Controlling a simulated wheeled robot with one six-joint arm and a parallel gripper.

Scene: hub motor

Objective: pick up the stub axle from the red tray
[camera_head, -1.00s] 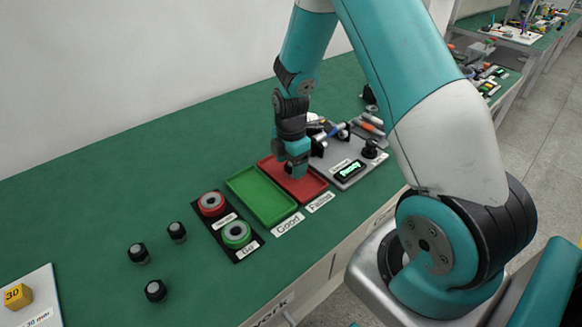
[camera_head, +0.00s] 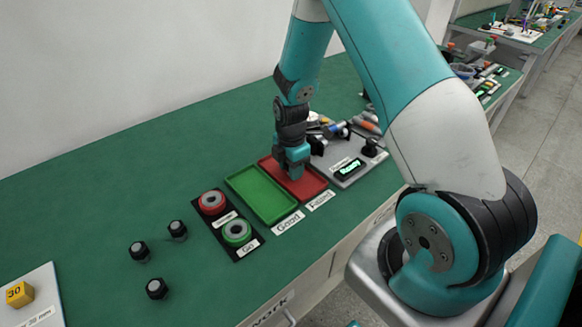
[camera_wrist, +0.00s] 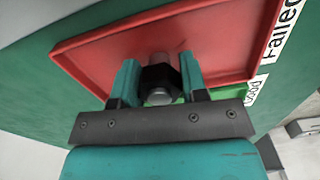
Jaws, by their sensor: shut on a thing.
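The stub axle (camera_wrist: 159,78) has a grey cylindrical end and a black hexagonal collar. It shows in the wrist view between the two teal fingers of my gripper (camera_wrist: 159,82), which is shut on it. The red tray (camera_wrist: 90,44) lies around and beneath it, and I cannot tell whether the axle touches the tray floor. In the head view my gripper (camera_head: 292,170) points down over the red tray (camera_head: 312,190), and the axle is hidden there behind the fingers.
The empty green tray (camera_head: 262,195) lies left of the red tray. A grey test fixture (camera_head: 345,160) with a lit display stands close on the right. Red (camera_head: 212,202) and green (camera_head: 236,233) buttons and several black-collared parts (camera_head: 139,250) stand farther left.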

